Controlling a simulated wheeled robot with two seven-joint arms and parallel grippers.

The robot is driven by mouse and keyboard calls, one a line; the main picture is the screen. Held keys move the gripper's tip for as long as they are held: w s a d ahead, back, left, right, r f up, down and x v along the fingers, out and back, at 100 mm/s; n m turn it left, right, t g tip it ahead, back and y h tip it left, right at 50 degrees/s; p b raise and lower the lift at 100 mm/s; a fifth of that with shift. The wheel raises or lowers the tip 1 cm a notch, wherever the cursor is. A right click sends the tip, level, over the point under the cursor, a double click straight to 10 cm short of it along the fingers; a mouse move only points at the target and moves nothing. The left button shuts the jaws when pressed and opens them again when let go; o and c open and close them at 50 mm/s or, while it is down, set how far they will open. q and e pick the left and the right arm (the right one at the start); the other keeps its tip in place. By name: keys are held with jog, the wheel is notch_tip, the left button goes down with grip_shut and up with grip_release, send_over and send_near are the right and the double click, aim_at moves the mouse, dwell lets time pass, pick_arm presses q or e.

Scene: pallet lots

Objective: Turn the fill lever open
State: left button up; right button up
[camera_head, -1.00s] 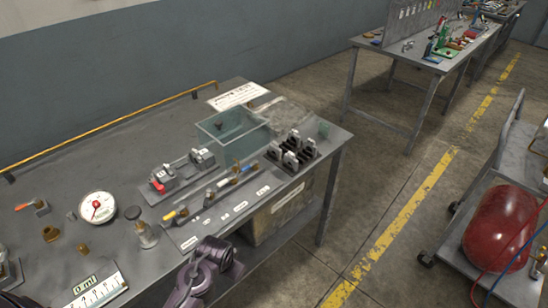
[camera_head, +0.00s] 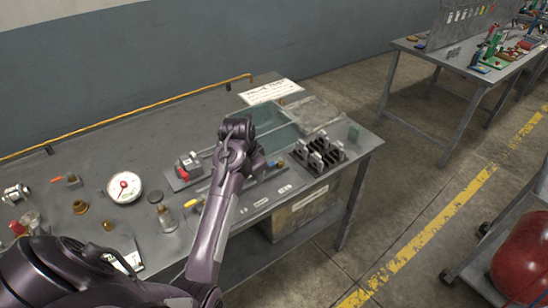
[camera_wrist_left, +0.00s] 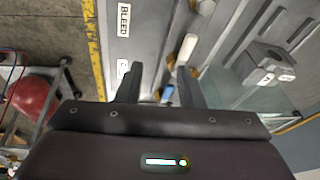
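Small valve levers stand along a grey strip at the bench's front edge. A yellow lever handle (camera_head: 193,203) is left of my left arm in the head view, and a small blue part (camera_head: 271,163) is right of it. In the left wrist view my left gripper (camera_wrist_left: 161,82) is open, with a finger on each side of a white and blue handle (camera_wrist_left: 168,95); contact cannot be told. A BLEED label (camera_wrist_left: 124,18) and a partly hidden label (camera_wrist_left: 122,68) lie beside it. I cannot read which lever is the fill lever. My right gripper is not in view.
The bench (camera_head: 130,145) also holds a round gauge (camera_head: 124,187), a clear tank (camera_head: 275,128), a printed sheet (camera_head: 270,91) and a rack of black-and-white parts (camera_head: 318,155). A red tank (camera_head: 523,268) on a cart stands right. Bare bench lies at the back left.

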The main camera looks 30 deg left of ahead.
pick_arm(q)
jog(key=m+h, duration=0.1)
jog(key=h, duration=0.1)
send_near(274, 162)
jog(key=shift+t, duration=0.3)
jog(key=x, duration=0.2)
jog(key=p+x, duration=0.1)
jog(key=x, duration=0.4)
jog(key=shift+s+f, duration=0.2)
grip_shut()
